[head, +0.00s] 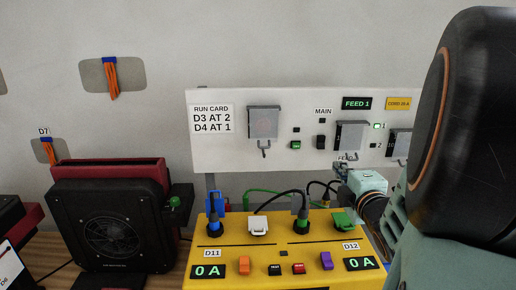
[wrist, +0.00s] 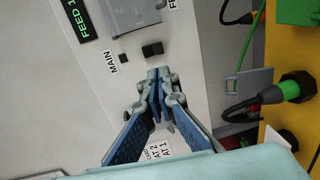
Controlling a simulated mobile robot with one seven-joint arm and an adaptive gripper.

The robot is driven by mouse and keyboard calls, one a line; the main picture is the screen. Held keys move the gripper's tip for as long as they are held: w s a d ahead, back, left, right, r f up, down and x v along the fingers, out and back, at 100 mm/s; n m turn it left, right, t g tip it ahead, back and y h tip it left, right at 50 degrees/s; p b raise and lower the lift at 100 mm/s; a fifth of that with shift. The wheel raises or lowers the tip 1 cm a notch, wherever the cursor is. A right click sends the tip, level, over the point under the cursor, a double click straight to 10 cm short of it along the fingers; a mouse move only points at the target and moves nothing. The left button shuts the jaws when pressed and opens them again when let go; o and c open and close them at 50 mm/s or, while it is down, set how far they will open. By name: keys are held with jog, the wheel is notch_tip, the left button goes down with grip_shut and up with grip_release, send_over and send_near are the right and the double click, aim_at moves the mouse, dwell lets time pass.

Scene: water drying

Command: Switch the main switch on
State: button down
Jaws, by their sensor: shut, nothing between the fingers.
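The main switch (head: 320,142) is a black rocker under the MAIN label (head: 323,111) on the white panel (head: 225,155). A small dark square sits between label and rocker. The switch also shows in the wrist view (wrist: 152,49), just beyond my fingertips. My gripper (head: 342,168) is to the lower right of the switch in the head view, in front of the panel's lower edge. In the wrist view my gripper (wrist: 156,78) has its fingertips together with nothing between them. I cannot tell whether the tips touch the panel. Which way the rocker is set is too small to tell.
A green button (head: 296,145) and a grey cover (head: 264,121) are left of the switch; another cover (head: 350,135) is right, under the FEED 1 sign (head: 356,103). A yellow box (head: 280,252) with plugs and two 0 A displays stands below. A black fan unit (head: 110,228) is left.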

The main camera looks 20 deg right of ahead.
aim_at(321, 148)
jog(key=p+x, duration=0.1)
jog(key=x, duration=1.3)
jog(key=shift+p, duration=0.35)
jog(key=shift+b, duration=0.3)
jog(key=b, duration=0.4)
jog(key=shift+w+f+t, duration=0.35)
jog(key=shift+f+t, duration=0.05)
jog(key=shift+d+r, duration=0.1)
jog(key=shift+r, duration=0.25)
jog(key=shift+f, duration=0.1)
